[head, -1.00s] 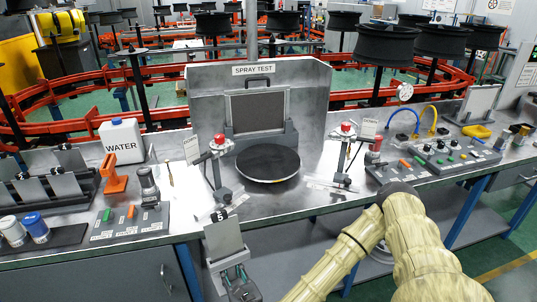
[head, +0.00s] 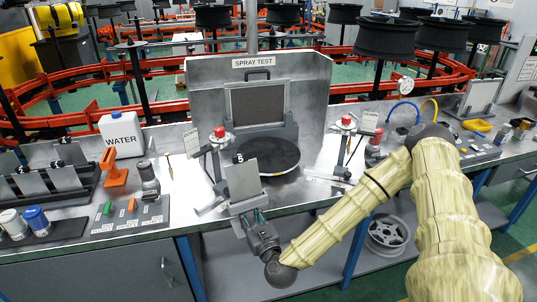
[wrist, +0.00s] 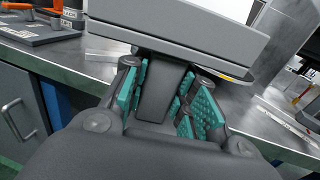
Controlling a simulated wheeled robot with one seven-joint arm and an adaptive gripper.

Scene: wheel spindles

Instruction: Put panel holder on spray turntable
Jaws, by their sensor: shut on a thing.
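The panel holder (head: 242,180) is a grey plate on a small base, held upright by my gripper (head: 252,218) in front of the bench. In the wrist view, the teal-padded fingers of my gripper (wrist: 165,100) are shut on the stem of the panel holder (wrist: 180,28). The spray turntable (head: 285,158) is a black round disc in front of the spray test backboard. The panel holder is in front and to the left of the disc in the head view and hides part of its left side. In the wrist view the turntable is mostly hidden behind the holder.
Spray stands with red caps (head: 220,134) and (head: 347,122) flank the turntable. The bench's front edge lies beneath the holder.

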